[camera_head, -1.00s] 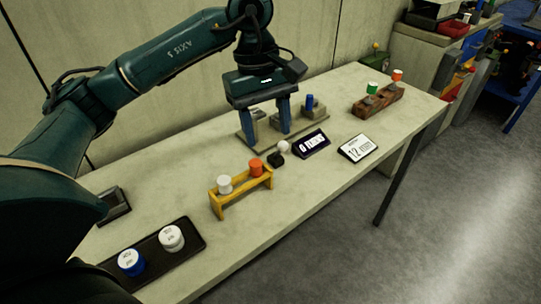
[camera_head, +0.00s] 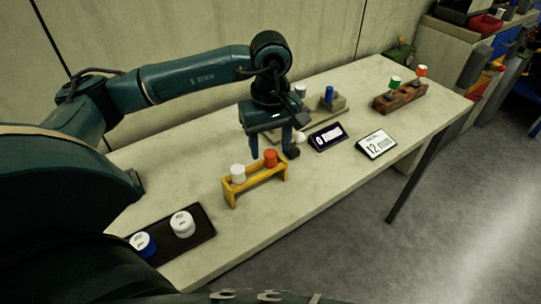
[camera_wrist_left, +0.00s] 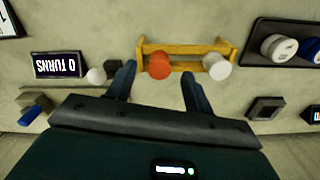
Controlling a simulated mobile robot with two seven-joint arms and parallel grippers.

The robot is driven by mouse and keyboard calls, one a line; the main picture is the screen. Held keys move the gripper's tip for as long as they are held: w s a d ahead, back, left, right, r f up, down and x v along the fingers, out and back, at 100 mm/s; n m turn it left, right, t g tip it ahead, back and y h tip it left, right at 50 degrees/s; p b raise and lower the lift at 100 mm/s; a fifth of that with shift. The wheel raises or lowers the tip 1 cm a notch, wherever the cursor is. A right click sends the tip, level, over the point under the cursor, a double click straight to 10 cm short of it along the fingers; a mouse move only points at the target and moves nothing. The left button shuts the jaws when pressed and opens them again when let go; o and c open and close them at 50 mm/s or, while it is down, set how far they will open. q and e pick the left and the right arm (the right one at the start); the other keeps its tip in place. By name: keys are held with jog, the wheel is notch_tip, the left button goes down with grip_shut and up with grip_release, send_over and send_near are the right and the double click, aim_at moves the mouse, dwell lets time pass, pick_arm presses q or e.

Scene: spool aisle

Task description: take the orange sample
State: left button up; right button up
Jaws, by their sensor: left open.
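An orange-topped sample (camera_head: 270,158) stands in the yellow rack (camera_head: 232,200), to the right of a white-topped one (camera_head: 238,173). Another orange top (camera_head: 421,71) stands in a brown block at the far right. My left gripper (camera_head: 271,150) is open and points down, just behind the rack's orange sample. In the left wrist view, the orange sample (camera_wrist_left: 159,66) shows between the tips of my left gripper (camera_wrist_left: 160,76), with nothing held. The white sample (camera_wrist_left: 217,66) lies outside the right finger. My right gripper is not in view.
A black tray (camera_head: 200,240) with white and blue-and-white pots lies at the near left. The dark "TURNS" display (camera_head: 328,137), a "12" sign (camera_head: 376,144) and a white ball (camera_head: 299,137) stand right of the gripper. The brown block (camera_head: 400,97) is farther right. The table's front is clear.

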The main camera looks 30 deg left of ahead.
pick_arm(q)
jog(key=shift+f, duration=0.9)
jog(key=shift+c, duration=0.2)
jog(key=c, duration=1)
